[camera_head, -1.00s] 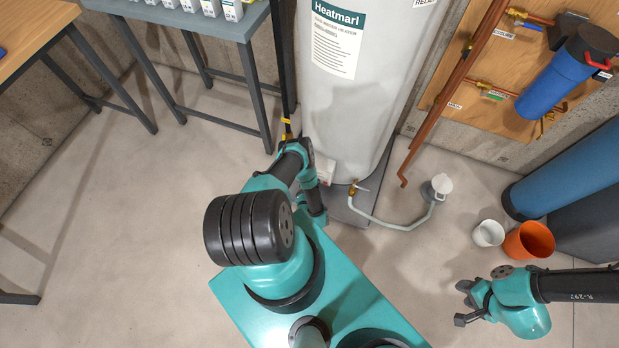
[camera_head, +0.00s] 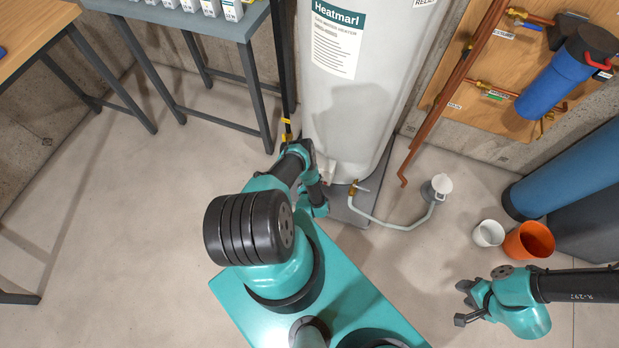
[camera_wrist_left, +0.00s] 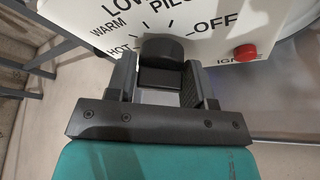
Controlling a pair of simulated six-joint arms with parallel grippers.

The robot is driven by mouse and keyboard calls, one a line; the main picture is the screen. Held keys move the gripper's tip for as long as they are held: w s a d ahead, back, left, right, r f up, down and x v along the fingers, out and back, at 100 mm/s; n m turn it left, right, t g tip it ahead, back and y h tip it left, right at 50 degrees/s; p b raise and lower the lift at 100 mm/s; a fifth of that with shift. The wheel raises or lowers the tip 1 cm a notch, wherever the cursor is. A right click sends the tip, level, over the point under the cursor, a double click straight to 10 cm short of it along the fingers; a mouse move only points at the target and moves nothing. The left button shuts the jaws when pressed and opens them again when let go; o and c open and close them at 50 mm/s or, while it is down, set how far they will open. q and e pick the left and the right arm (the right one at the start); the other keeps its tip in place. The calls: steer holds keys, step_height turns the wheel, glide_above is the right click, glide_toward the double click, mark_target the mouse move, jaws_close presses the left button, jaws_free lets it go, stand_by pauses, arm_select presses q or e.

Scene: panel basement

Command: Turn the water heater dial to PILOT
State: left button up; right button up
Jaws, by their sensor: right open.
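The water heater (camera_head: 352,105) is a tall white tank behind my base. In the left wrist view its white control panel (camera_wrist_left: 215,45) carries WARM, HOT, PILOT and OFF marks, a partly cropped LOW, and a red ignition button (camera_wrist_left: 245,52). The black dial (camera_wrist_left: 162,50) sits between the two fingers of my left gripper (camera_wrist_left: 161,66), very close to both. I cannot tell whether they press on it or which mark it points to. In the head view my arm hides most of the panel. My right gripper (camera_head: 463,303) is open and empty over the floor at right.
A grey hose (camera_head: 385,222) runs from the tank's drain valve to a white floor funnel (camera_head: 440,186). A white cup (camera_head: 488,233) and an orange bucket (camera_head: 529,240) stand near my right arm. A grey bench (camera_head: 180,22) stands at left.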

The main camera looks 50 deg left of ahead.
arm_select(q)
steer(key=c, duration=0.5)
steer(key=shift+m+y, duration=0.9)
steer(key=shift+m, duration=0.7)
steer(key=o, duration=0.9)
